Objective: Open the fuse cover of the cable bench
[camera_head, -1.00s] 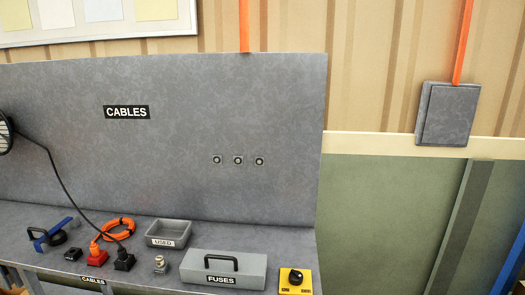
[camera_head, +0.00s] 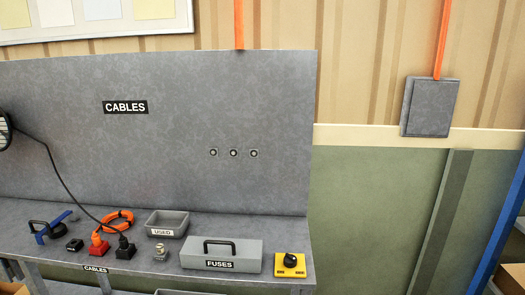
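The cable bench (camera_head: 160,274) is grey, with a tall back panel (camera_head: 180,100) marked CABLES. The fuse box, a grey box labelled FUSES (camera_head: 190,260), stands at the right part of the bench top. Its lid, the fuse cover (camera_head: 246,257), has a black handle (camera_head: 219,247) on top and looks closed. My gripper is not in view.
Left of the fuse box are a grey USED tray (camera_head: 182,218), a small metal part (camera_head: 160,252), black and red plugs (camera_head: 98,246), an orange cable coil (camera_head: 118,221) and a blue tool (camera_head: 53,227). A yellow box with a black knob (camera_head: 290,270) stands to its right. A grey wall box (camera_head: 431,107) hangs at right.

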